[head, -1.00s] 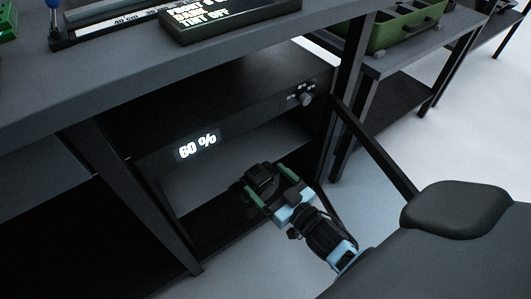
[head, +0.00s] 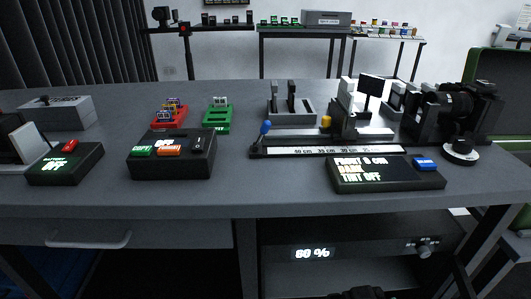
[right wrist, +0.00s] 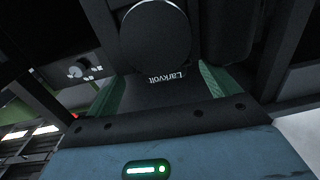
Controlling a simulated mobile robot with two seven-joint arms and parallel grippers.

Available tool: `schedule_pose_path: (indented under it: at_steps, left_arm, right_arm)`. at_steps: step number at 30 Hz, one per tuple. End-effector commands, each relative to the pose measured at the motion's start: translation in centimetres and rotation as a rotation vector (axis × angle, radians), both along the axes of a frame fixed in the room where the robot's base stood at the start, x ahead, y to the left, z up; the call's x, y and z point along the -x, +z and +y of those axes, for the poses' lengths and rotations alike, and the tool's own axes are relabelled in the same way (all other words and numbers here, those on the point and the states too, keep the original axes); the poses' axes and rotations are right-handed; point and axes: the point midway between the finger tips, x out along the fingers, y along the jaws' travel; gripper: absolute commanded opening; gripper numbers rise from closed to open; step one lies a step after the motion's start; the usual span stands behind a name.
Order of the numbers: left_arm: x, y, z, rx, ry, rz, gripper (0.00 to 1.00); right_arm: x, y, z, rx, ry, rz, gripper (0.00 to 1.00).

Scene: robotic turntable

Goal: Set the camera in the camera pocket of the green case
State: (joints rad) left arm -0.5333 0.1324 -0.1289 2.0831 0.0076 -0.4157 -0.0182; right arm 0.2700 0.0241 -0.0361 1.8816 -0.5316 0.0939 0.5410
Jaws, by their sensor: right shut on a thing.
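In the right wrist view my right gripper (right wrist: 160,85) is shut on the black camera (right wrist: 155,38), which has a round front and the word "Larkvolt". Its green fingers lie on either side of it. In the head view only a dark bit shows at the bottom edge, and I cannot tell which part it is. The green case (head: 490,68) stands open at the right edge of the head view, behind the bench. Its lid is up, and its inside and camera pocket are hidden or out of frame. My left gripper is not in view.
The bench (head: 230,192) carries a display box (head: 388,176), a ruled rail (head: 330,151), a black apparatus (head: 455,105) at the right, and red (head: 168,117) and green (head: 217,117) trays. Below is a shelf unit with a percent readout (head: 312,253). More tables stand behind.

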Motion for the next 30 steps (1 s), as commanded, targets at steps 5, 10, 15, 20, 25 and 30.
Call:
schedule_pose_path:
  at_steps: [5,10,15,20,25,30]
  left_arm:
    - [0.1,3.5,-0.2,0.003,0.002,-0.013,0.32]
    - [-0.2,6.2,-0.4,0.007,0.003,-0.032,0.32]
    - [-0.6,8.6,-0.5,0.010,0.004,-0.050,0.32]
    - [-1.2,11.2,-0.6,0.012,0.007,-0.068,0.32]
    - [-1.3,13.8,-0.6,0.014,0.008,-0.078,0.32]
    - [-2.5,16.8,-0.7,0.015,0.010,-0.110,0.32]
  right_arm:
    - [1.7,4.9,0.4,-0.003,-0.008,-0.011,0.41]
    - [3.2,8.3,0.6,-0.003,-0.017,-0.011,0.41]
    - [4.6,11.8,0.9,-0.002,-0.026,-0.012,0.41]
    - [5.9,15.2,1.0,-0.002,-0.035,-0.013,0.41]
    - [7.1,19.1,1.2,-0.003,-0.044,-0.016,0.41]
    - [8.1,23.7,1.3,-0.002,-0.055,-0.020,0.41]
